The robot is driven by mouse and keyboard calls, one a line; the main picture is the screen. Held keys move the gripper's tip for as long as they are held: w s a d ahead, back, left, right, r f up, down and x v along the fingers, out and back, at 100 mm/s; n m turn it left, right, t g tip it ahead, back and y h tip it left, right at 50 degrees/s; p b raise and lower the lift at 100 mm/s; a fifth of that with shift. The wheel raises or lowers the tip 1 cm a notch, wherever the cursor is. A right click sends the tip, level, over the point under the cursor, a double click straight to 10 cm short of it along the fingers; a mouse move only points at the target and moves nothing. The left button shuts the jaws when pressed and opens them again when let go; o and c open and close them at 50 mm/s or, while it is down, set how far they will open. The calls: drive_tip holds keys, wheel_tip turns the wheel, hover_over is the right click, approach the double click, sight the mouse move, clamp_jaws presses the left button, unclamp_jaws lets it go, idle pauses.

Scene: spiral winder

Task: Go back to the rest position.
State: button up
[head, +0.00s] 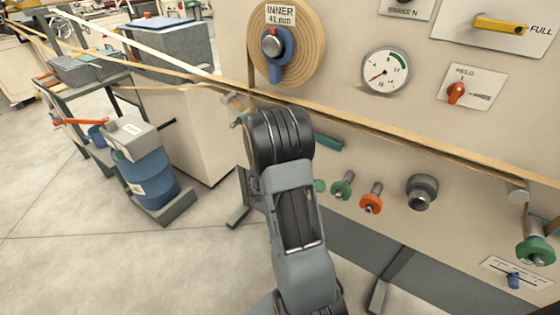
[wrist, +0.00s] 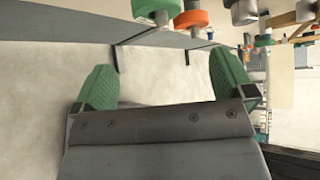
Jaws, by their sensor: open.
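My gripper (wrist: 165,85) shows in the wrist view with its two green fingers wide apart and nothing between them. Beyond the fingers are the pale floor and the lower edge of the machine panel. In the head view my grey arm rises in front of the machine panel (head: 455,105), and one green fingertip seems to show just right of the arm's top.
On the panel are a round gauge (head: 386,72), an orange knob (head: 371,198), a green knob (head: 343,185) and a tape roll (head: 309,40). A tan strip (head: 410,140) crosses close to my arm. A blue drum (head: 148,178) stands left. The floor (head: 120,270) at front left is clear.

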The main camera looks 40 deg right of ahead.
drive_tip(key=shift+a+r, duration=0.1)
drive_tip(key=shift+a, duration=0.05)
drive_tip(key=s+a+r+m+y+p, duration=0.2)
drive_tip(key=a+r+m+y+p, duration=0.15)
drive_tip(key=a+m, duration=0.45)
drive_tip(key=s+a+r+m+y+p, duration=0.1)
drive_tip(key=a+r+m+y+p, duration=0.2)
drive_tip(key=m, duration=0.9)
drive_tip(key=a+r+m+t+y+p, duration=0.3)
drive_tip(key=a+r, duration=0.5)
drive_tip(key=r, duration=0.3)
drive_tip(key=a+r+m+t+y+p, duration=0.3)
drive_tip(key=a+r+t+p, duration=0.2)
drive_tip(key=a+r, duration=0.3)
wheel_tip(320, 180, up, 4)
drive_tip(key=shift+w+a+r+t+p, duration=0.1)
drive_tip(key=shift+w+a+t+p, duration=0.3)
drive_tip(key=shift+p, duration=0.35)
drive_tip(key=shift+d, duration=0.2)
